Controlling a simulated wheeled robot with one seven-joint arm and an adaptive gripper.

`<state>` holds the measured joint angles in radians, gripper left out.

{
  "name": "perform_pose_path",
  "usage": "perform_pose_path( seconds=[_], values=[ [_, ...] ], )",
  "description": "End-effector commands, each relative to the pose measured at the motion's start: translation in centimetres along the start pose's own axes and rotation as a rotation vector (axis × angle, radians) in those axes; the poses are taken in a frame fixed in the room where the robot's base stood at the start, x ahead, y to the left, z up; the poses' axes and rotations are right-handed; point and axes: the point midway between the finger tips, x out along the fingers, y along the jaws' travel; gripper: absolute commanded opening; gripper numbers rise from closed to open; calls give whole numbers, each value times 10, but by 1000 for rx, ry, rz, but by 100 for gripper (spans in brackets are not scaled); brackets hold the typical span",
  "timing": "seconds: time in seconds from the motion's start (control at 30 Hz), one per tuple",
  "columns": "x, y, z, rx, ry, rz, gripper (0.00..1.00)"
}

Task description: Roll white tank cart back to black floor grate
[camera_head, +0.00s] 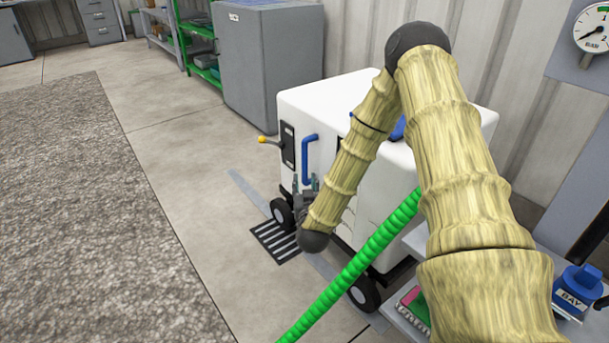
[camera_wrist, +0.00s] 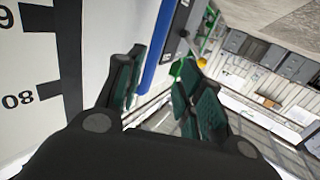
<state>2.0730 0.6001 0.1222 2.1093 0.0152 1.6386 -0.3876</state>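The white tank cart (camera_head: 330,100) stands on black wheels by the wall, with a blue vertical handle (camera_head: 306,158) on its left face. The black floor grate (camera_head: 270,238) lies at the cart's lower left, beside a front wheel (camera_head: 282,212); my arm hides part of that area. My gripper (camera_head: 305,183) is just below the handle, close to the cart's face. In the wrist view my gripper (camera_wrist: 160,62) has its fingers apart, and the blue handle (camera_wrist: 155,50) shows beside the left finger. I cannot tell whether they touch. The cart's face carries dark scale marks with numbers.
A green hose (camera_head: 360,260) crosses in front of the cart. A yellow-knobbed lever (camera_head: 264,139) sticks out left of the handle. A grey cabinet (camera_head: 262,60) and green shelf (camera_head: 200,55) stand behind. A blue BAY block (camera_head: 578,288) is at right. Floor between the grey mat (camera_head: 80,200) and cart is clear.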

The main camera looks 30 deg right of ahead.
Motion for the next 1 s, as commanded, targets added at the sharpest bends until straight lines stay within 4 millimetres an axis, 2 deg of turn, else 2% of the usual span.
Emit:
perform_pose_path(
  seconds=[0.27, 0.7, 1.0],
  values=[
    [15, 7, -3, 4, 35, 24, 37],
    [82, 8, -3, 4, 34, 22, 37],
    [110, 9, -5, 3, 32, 22, 37]
  ],
)
